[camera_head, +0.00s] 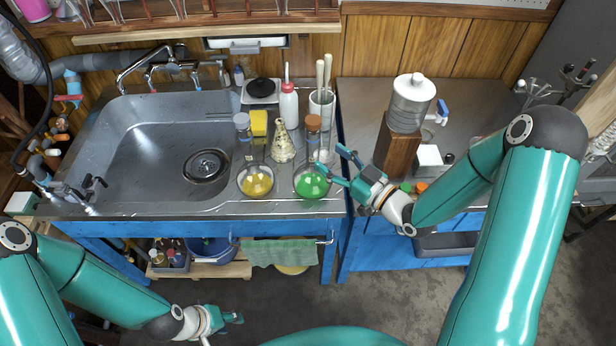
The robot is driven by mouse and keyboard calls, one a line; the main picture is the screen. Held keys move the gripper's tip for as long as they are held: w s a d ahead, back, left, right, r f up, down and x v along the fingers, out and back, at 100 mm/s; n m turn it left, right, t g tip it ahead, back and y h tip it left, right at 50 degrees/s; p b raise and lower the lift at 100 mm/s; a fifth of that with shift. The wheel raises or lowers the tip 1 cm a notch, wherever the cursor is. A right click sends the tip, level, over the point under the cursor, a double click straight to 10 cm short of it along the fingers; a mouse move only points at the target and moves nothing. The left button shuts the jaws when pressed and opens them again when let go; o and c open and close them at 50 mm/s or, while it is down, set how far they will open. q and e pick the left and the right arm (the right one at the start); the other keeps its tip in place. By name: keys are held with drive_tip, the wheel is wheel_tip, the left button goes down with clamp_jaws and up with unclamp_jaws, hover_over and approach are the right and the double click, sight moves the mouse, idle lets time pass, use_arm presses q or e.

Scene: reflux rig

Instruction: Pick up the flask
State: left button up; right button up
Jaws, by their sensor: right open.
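A round-bottomed flask with green liquid (311,187) stands upright on the sink counter's front edge, with a brown stopper on its long neck. A similar flask with yellow liquid (256,183) and a grey stopper stands to its left. My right gripper (330,160) is open just to the right of the green flask, its fingers pointing left towards the flask's neck. I cannot tell whether a finger touches the glass. My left gripper (236,319) is low in front of the counter, away from both flasks, and its jaws are too small to read.
A white bottle with a red cap (288,107), a speckled cone (282,142) and a jar of tools (321,103) stand close behind the flasks. A wooden block (396,152) bearing a metal canister (411,103) stands right of my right gripper. The sink basin (140,150) is empty.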

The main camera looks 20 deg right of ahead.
sight(318, 152)
drive_tip(key=p+x, duration=0.1)
drive_tip(key=x, duration=0.1)
drive_tip(key=p+x, duration=0.1)
drive_tip(key=x, duration=0.2)
drive_tip(key=shift+a, duration=0.35)
drive_tip(key=shift+w+a, duration=0.25)
drive_tip(key=shift+w, duration=0.15)
drive_tip(key=shift+f, duration=0.1)
clamp_jaws()
